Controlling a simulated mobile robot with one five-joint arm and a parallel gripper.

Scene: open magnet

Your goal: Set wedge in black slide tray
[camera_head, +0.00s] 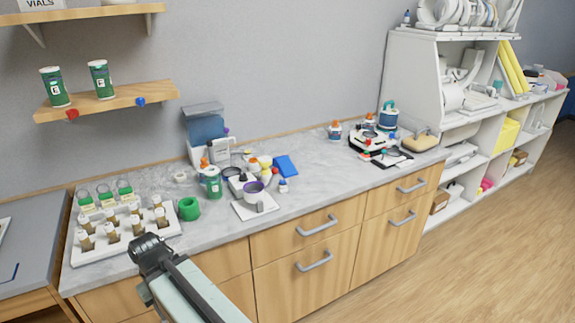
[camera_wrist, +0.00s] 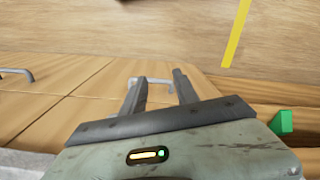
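My gripper (camera_head: 150,248) is in front of the counter's left part, far from that tray. In the wrist view my gripper (camera_wrist: 158,80) has its two fingers apart with nothing between them, facing wooden drawer fronts and the floor.
A white rack (camera_head: 95,254) of brown vials stands at the counter's left, beside a green ring (camera_head: 188,209). Bottles and a blue box (camera_head: 286,166) crowd the middle. Wooden drawers (camera_head: 304,248) with grey handles are below. The wooden floor (camera_head: 480,260) at right is clear.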

